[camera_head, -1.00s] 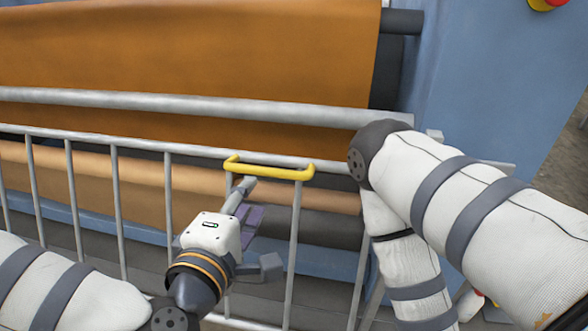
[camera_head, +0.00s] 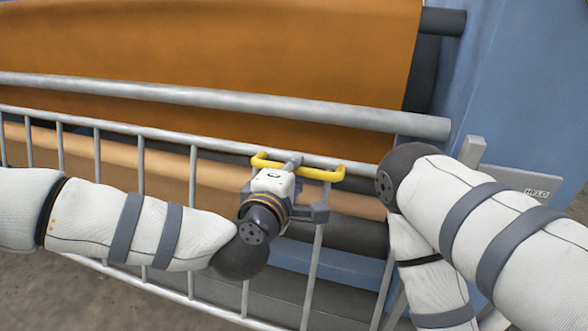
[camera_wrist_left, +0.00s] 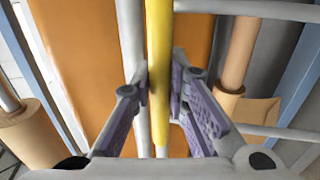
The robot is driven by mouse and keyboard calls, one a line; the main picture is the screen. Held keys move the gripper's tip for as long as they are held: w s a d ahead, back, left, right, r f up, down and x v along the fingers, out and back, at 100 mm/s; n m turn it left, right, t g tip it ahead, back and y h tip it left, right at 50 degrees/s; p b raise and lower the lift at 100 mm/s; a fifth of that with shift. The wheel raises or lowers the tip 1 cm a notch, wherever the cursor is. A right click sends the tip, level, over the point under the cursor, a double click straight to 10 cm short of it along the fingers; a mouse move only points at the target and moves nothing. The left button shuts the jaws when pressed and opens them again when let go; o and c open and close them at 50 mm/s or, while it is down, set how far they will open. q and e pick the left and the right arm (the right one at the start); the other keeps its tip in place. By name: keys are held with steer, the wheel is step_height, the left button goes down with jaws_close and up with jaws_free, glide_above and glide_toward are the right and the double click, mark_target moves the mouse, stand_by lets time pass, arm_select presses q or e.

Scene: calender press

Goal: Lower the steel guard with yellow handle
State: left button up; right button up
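The steel guard (camera_head: 150,133) is a grey barred fence crossing the head view in front of the rollers. Its yellow handle (camera_head: 328,174) sits on the top rail, right of the middle. My left gripper (camera_head: 294,170) is at the middle of the handle, one finger over it and one below. In the left wrist view the yellow bar (camera_wrist_left: 159,35) runs between the two purple-padded fingers (camera_wrist_left: 160,78), which look closed close on both its sides. Exact contact is hard to see. My right arm shows at the right, but its gripper is out of view.
A thick grey rail (camera_head: 200,99) runs above the guard, before an orange sheet (camera_head: 220,50) on the machine. A blue machine wall (camera_head: 520,90) stands at the right. My right forearm is close to the handle's right side.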

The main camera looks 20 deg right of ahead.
mark_target(280, 329)
arm_select(q)
jaws_close()
step_height(280, 329, down, 44)
steer(key=b, duration=2.5)
arm_select(e)
steer(key=s+f+g, duration=0.2)
steer(key=s+f, duration=0.4)
steer(key=f, duration=0.5)
steer(key=s+f+g, duration=0.3)
steer(key=s+f, duration=0.3)
steer(key=f, duration=0.5)
steer(key=shift+s+a+f, duration=0.15)
steer(key=shift+s+f, duration=0.2)
steer(key=shift+s, duration=0.05)
arm_select(q)
steer(key=shift+r, duration=0.15)
steer(key=o, duration=0.8)
jaws_free()
steer(key=shift+c, duration=0.2)
steer(key=v, duration=1.2)
steer(key=shift+r, duration=0.15)
arm_select(e)
steer(key=shift+r, duration=0.1)
